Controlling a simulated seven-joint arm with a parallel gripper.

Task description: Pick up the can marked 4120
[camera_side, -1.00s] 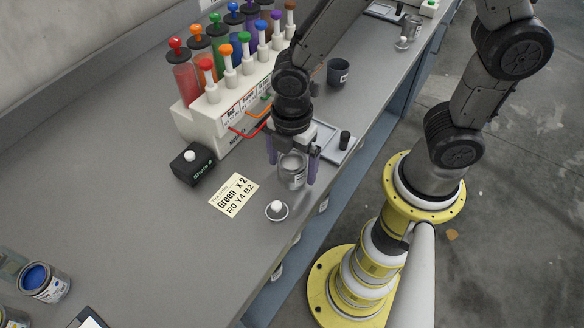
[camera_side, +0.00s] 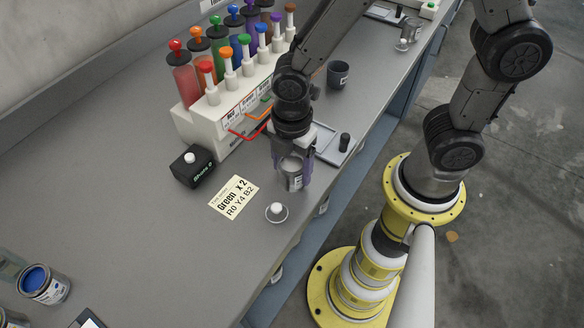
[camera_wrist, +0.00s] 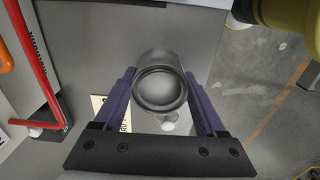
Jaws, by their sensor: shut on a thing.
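An open grey metal can (camera_side: 291,175) with a pale inside stands upright on the bench near its front edge. In the wrist view the can (camera_wrist: 161,85) lies between the two purple fingers of my gripper (camera_wrist: 162,92). My gripper (camera_side: 292,178) points down and is shut on the can, one finger on each side. I cannot read a number on the can in either view. I cannot tell whether its base touches the bench.
A white dispenser rack (camera_side: 228,118) with coloured plungers stands behind the can. A black box (camera_side: 192,166), a recipe card (camera_side: 234,197) and a white knob (camera_side: 277,211) are nearby. A dark cup (camera_side: 338,74) and tray (camera_side: 333,143) stand to the right. A blue paint can (camera_side: 45,284) is lower left.

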